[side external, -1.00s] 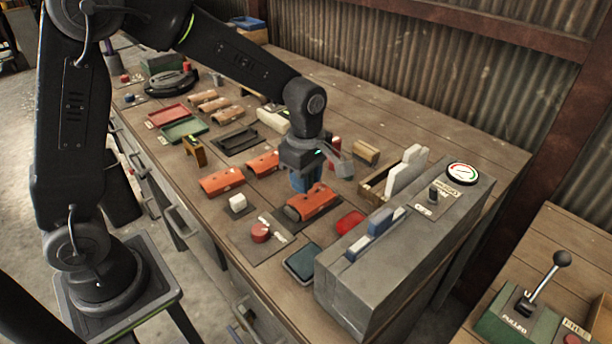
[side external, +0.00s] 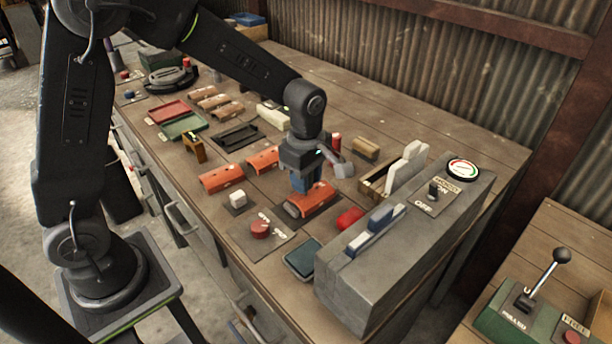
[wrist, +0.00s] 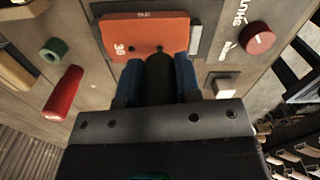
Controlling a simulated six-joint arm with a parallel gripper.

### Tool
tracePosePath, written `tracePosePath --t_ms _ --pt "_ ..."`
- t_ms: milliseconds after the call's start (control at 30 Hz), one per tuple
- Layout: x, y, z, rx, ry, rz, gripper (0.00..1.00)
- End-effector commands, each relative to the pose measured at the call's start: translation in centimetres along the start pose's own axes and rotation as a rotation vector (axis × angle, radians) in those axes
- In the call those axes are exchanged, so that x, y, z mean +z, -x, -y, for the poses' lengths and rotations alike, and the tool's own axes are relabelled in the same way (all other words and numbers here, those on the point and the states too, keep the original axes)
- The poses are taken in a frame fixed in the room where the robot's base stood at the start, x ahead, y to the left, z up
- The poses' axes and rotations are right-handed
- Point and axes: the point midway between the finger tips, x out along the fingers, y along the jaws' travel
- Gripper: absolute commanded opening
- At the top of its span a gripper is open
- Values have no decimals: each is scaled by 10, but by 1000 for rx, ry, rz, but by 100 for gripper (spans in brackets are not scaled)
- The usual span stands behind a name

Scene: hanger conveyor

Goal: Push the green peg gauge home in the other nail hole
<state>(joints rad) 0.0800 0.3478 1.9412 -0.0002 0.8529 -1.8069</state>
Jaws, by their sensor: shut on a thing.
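My gripper (wrist: 158,72) is shut on the green peg gauge (wrist: 159,80), a dark green cylinder between the blue fingers. An orange tile (wrist: 140,34) marked 36 lies just ahead of the fingers in the wrist view. A small dark hole (wrist: 132,50) shows near its lower edge, left of the gauge. A dark spot also shows at the gauge's far end; how deep the gauge sits is hidden. In the side view my gripper (side external: 304,187) is low over the orange tile (side external: 320,197), and the gauge is hidden by the fingers.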

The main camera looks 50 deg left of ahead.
Motion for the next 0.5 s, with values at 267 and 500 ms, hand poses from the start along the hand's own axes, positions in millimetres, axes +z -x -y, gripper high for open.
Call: tracePosePath --t_ms 267,500 --pt "0 0 0 0 0 0 7" --pt "0 -4 0 1 0 0 7"
